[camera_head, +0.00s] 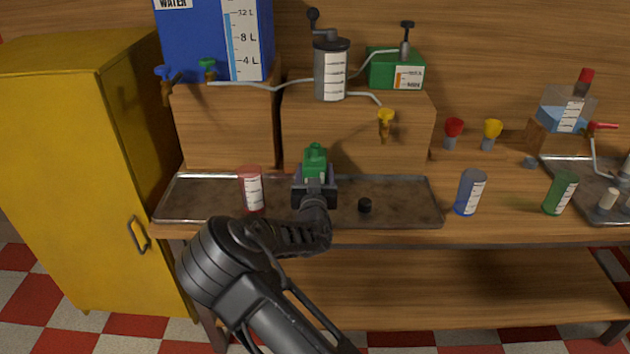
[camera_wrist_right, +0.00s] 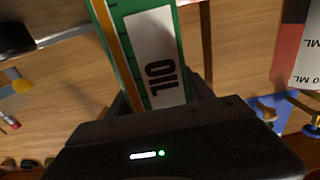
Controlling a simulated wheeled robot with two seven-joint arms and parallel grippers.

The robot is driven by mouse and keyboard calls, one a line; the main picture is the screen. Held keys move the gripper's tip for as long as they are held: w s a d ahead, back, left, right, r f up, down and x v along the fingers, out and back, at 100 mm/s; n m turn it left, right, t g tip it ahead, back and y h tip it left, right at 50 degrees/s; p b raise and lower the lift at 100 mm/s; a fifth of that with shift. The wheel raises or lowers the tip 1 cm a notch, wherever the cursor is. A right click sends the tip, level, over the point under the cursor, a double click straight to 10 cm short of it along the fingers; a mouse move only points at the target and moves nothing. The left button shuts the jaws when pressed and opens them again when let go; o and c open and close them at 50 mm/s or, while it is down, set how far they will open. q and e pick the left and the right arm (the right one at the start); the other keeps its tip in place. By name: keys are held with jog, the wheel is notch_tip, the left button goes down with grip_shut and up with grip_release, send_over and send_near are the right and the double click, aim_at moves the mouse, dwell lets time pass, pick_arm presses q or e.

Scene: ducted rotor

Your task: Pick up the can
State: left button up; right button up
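The green can (camera_head: 316,160) shows just beyond my right gripper (camera_head: 315,183), above the metal tray (camera_head: 410,212) in the head view. In the right wrist view the can (camera_wrist_right: 128,45) has a white label reading OIL and an orange stripe. It lies between the two fingers, which appear closed against its sides. The palm hides its near end. I cannot tell whether the can touches anything below it. My left gripper is not in view.
Blue (camera_head: 469,192) and green (camera_head: 560,193) beakers stand to the right. A wooden block (camera_head: 350,130) with a yellow tap (camera_head: 386,121) is behind.

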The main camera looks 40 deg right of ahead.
grip_shut()
dwell(0.4)
jog(key=shift+r, duration=0.15)
